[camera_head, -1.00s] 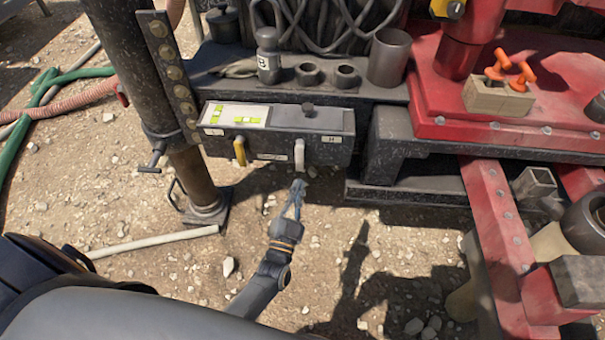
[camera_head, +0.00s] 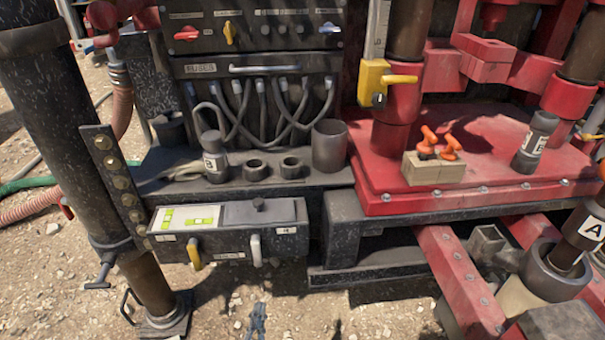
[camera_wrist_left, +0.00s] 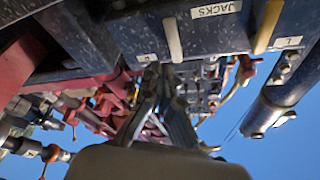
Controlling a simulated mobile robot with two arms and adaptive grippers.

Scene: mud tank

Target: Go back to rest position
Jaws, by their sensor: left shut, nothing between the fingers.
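My left gripper (camera_head: 257,322) shows only by its fingertips at the bottom edge of the head view, over the gravel and below the control box (camera_head: 228,232). In the left wrist view its fingers (camera_wrist_left: 165,85) are shut with nothing between them. They are apart from the box, which carries a white lever (camera_head: 256,250) and a yellow lever (camera_head: 194,253). The wrist view shows the white lever (camera_wrist_left: 173,40) and the yellow lever (camera_wrist_left: 267,25) from below, with a JACKS label (camera_wrist_left: 216,11). My right gripper is not in view.
A dark post (camera_head: 85,140) stands at the left. A fuse panel (camera_head: 255,66) with cables is behind. A red platform (camera_head: 480,150) holds a wooden block (camera_head: 433,169) with orange-handled pieces. A red beam (camera_head: 462,280) juts forward at the right. Gravel ground (camera_head: 375,315) lies in front.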

